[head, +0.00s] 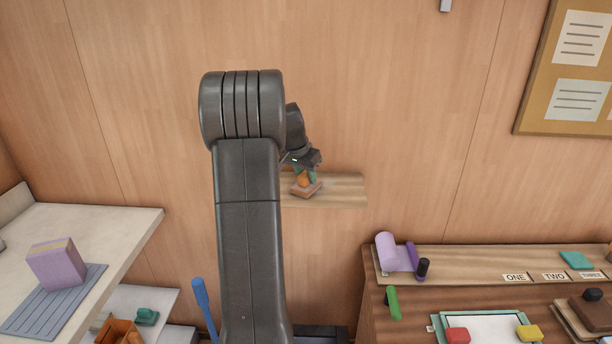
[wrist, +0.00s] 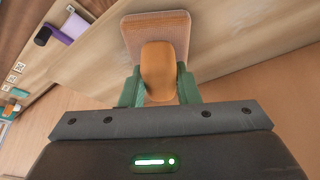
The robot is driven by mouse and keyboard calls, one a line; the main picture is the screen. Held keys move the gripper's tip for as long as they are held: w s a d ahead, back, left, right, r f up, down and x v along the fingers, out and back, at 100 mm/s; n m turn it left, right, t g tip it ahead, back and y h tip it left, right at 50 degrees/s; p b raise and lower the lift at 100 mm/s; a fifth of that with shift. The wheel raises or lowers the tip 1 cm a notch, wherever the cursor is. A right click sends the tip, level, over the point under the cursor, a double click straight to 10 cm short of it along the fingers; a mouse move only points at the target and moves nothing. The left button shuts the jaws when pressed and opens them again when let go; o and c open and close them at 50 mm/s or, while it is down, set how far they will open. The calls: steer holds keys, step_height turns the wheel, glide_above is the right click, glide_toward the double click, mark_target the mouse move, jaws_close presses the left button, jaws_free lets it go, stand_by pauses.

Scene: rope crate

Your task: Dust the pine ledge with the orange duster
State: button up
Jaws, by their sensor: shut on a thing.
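The orange duster (wrist: 158,70) is held between the green fingers of my gripper (wrist: 159,88) in the wrist view. Its flat brownish pad (wrist: 155,24) is over the pine ledge (wrist: 95,65). In the head view the duster (head: 304,182) is at the ledge (head: 345,190), with my gripper (head: 304,174) shut on it from above. The pad appears to be on or just above the ledge surface; I cannot tell if it touches. My arm hides the left part of the ledge.
A cabinet (head: 460,262) with a purple roll (head: 393,254) and labelled places stands at right. A pale counter (head: 120,222) with a purple box (head: 57,265) is at left. A cork board (head: 535,100) hangs at upper right. The wall above the ledge is bare.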

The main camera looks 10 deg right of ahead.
steer(key=shift+s+a+f+b, duration=0.15)
steer(key=shift+s+a+b, duration=0.35)
steer(key=shift+a, duration=0.2)
steer(key=shift+w+d+p, duration=0.2)
steer(key=shift+w+p, duration=0.3)
steer(key=shift+w, duration=0.25)
steer(key=shift+w+d+p, duration=0.2)
steer(key=shift+w+p, duration=0.3)
steer(key=shift+w, duration=0.2)
steer(key=shift+r, duration=0.25)
step_height(320, 180, up, 5)
steer(key=p, duration=0.3)
steer(key=shift+p, duration=0.3)
steer(key=shift+f, duration=0.1)
steer(key=shift+d, duration=0.1)
